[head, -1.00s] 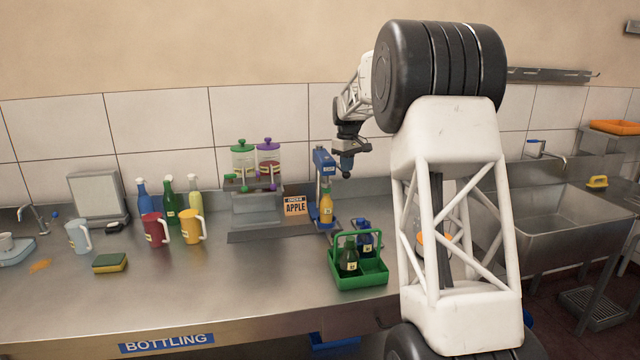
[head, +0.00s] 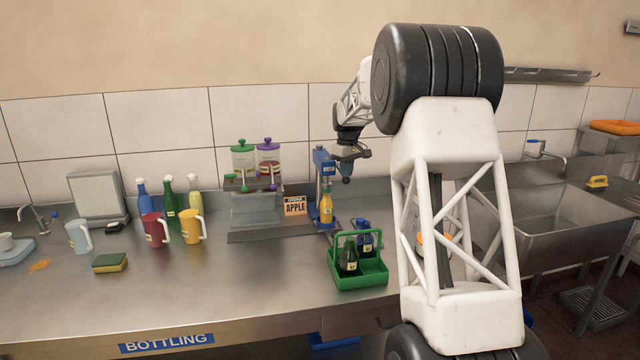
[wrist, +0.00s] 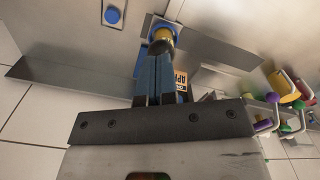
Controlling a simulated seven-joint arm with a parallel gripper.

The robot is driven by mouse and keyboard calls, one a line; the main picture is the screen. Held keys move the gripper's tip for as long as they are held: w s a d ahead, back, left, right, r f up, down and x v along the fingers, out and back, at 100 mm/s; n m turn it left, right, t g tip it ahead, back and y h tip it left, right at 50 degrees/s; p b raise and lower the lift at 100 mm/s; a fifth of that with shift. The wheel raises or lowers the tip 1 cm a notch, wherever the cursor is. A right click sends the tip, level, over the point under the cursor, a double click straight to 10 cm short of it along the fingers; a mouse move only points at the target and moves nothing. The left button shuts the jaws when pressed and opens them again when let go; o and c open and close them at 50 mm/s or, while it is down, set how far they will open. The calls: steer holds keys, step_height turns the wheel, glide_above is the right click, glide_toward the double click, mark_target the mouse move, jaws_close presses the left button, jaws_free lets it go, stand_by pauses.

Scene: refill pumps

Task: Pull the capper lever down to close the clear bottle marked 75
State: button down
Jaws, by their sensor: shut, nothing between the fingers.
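The blue capper (head: 323,162) stands at the back of the counter. A clear bottle with orange-yellow contents (head: 326,208) stands upright under its head; the mark on its label is too small to read. My gripper (head: 346,179) points down just right of the capper head. It is shut with nothing between its fingers. I cannot tell whether it touches the capper, and I cannot make out the lever apart from the gripper. In the wrist view, the shut fingers (wrist: 154,95) overlap blue parts, with a round yellow and blue shape beyond.
A green carrier (head: 372,277) with dark bottles stands in front of the capper. Mugs (head: 192,227) and bottles stand further left. A sink (head: 545,215) is at right.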

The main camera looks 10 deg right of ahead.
steer(key=shift+f, duration=0.25)
steer(key=shift+w+f, duration=0.15)
steer(key=shift+f, duration=0.55)
steer(key=shift+r, duration=0.1)
stand_by(0.4)
steer(key=shift+s+r, duration=0.5)
steer(key=shift+r, duration=0.3)
steer(key=shift+s+r, duration=0.5)
steer(key=shift+r, duration=0.25)
steer(key=shift+s+r, duration=0.5)
steer(key=shift+r, duration=0.45)
step_height(320, 180, up, 9)
stand_by(0.3)
